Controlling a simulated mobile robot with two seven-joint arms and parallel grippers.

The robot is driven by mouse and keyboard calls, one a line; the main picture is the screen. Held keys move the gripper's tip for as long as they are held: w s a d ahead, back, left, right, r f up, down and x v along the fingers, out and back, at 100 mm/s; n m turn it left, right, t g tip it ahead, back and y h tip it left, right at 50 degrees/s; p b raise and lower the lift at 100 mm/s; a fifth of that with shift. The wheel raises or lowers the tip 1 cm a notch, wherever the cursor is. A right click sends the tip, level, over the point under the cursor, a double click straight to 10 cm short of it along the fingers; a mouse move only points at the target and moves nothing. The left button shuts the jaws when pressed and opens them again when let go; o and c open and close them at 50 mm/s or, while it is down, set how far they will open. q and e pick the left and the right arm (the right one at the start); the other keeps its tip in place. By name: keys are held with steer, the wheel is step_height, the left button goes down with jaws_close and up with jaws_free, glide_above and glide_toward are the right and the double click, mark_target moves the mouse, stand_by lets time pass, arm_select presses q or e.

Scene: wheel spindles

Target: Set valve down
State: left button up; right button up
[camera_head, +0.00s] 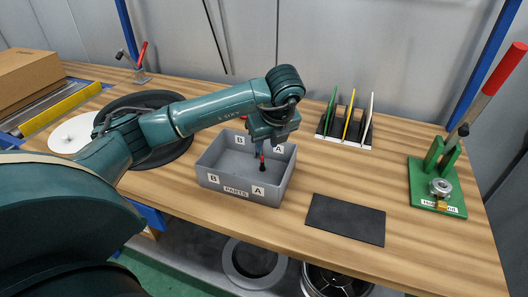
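A small dark valve (262,166) with a rubber-like black lower end shows inside the grey parts bin (214,178). The bin carries labels A and B on its walls and PARTS on its front. My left gripper (262,152) points down into the bin, right at the top of the valve, where a small red patch shows. The fingertips are too small and dark to tell if they are closed on the valve. I cannot tell if the valve touches the bin floor. My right gripper is out of view.
A black mat (346,220) lies right of the bin. A rack (345,130) with coloured plates stands behind. A green fixture (437,185) with a red-handled clamp stands at the right. A dark round disc (170,155) lies under my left arm. Wheels sit on the shelf below.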

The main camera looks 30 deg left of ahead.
arm_select(q)
steer(key=v, duration=0.6)
steer(key=shift+f, duration=0.1)
stand_by(0.3)
